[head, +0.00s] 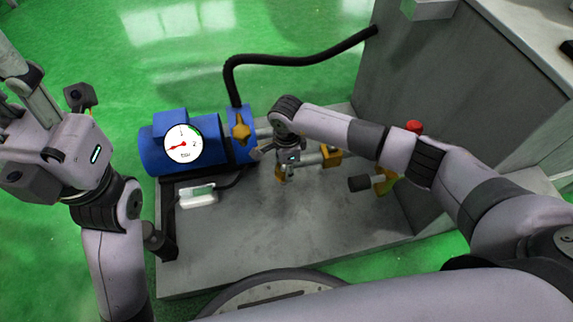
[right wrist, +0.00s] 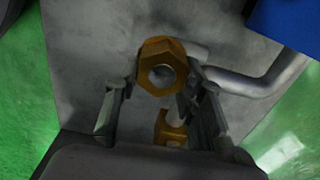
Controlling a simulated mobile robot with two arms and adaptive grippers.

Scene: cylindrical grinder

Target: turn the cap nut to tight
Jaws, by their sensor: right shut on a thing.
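The cap nut (right wrist: 163,65) is a brass hexagonal nut with a round grey centre, seen in the right wrist view. My right gripper (right wrist: 160,82) has one finger on each side of it and is shut on it. In the head view my right gripper (head: 284,168) is low over the grey base, right of the blue motor, and mostly hides the nut. My left gripper (head: 28,90) is raised at the far left, away from the machine; its finger gap is unclear.
A blue motor (head: 148,152) with a white pressure gauge (head: 183,143) stands left of my right gripper. A yellow valve handle (head: 240,131), a red knob (head: 414,127) and a black hose (head: 290,60) are nearby. The front of the grey base plate (head: 300,235) is clear.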

